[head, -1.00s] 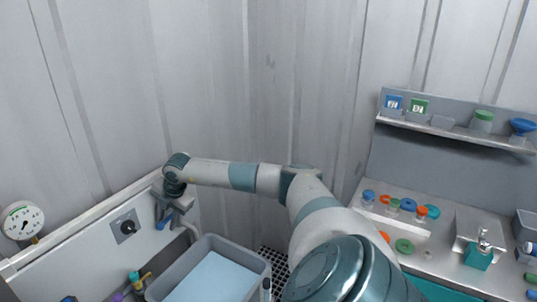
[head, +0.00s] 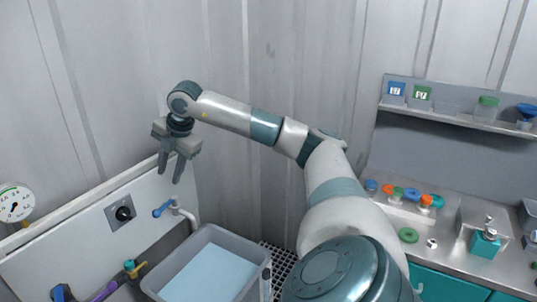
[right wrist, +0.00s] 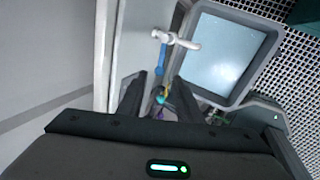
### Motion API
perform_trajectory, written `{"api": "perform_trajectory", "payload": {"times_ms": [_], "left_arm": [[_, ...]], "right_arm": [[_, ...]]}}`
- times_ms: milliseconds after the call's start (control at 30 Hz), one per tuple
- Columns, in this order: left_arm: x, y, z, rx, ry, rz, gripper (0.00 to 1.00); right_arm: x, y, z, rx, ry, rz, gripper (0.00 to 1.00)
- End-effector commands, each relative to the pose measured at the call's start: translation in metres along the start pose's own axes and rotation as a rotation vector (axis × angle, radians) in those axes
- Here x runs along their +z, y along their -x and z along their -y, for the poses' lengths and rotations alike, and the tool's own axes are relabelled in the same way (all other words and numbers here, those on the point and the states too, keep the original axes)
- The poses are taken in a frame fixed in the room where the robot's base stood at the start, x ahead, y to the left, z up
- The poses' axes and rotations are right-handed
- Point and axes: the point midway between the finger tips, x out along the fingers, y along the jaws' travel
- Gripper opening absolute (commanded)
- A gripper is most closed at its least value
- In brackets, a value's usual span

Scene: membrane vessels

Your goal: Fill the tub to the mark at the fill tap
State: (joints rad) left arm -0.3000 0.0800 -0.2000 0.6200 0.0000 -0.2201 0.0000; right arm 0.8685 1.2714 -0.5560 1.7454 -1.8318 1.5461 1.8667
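The grey tub (head: 203,236) stands below the wall panel and holds pale blue water (head: 210,275). It also shows in the right wrist view (right wrist: 273,40). The fill tap is a white spout with a blue lever (head: 164,209), on the panel at the tub's far left corner; its spout (right wrist: 178,40) points toward the tub in the right wrist view. The fill mark cannot be made out. My right gripper (head: 169,172) is open and empty, pointing down, above and apart from the blue lever. My left gripper is not in view.
A black knob (head: 123,213) and a round gauge (head: 15,203) are on the panel. Yellow and purple handles sit low at the left. A counter (head: 450,255) and a shelf (head: 455,118) with small coloured items stand at the right. A black grating (head: 281,262) lies beside the tub.

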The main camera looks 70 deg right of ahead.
Motion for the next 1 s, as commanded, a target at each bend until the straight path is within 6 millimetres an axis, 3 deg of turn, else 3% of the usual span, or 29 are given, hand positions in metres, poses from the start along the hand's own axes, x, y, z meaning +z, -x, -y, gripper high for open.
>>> {"api": "perform_trajectory", "payload": {"times_ms": [400, 533, 733, 867, 1000], "left_arm": [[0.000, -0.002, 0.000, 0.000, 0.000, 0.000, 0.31], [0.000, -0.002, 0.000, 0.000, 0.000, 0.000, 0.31], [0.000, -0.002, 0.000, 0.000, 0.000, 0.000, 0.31], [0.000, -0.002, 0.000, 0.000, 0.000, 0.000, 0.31], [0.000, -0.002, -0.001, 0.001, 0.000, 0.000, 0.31]], "right_arm": [[0.000, 0.007, 0.000, 0.001, 0.000, 0.000, 0.32], [0.000, 0.007, 0.000, 0.001, 0.000, 0.000, 0.01], [-0.007, 0.003, -0.001, 0.006, 0.013, -0.018, 0.00], [-0.033, -0.010, -0.006, 0.035, 0.061, -0.085, 0.00], [-0.089, -0.032, -0.014, 0.099, 0.152, -0.232, 0.00]]}}
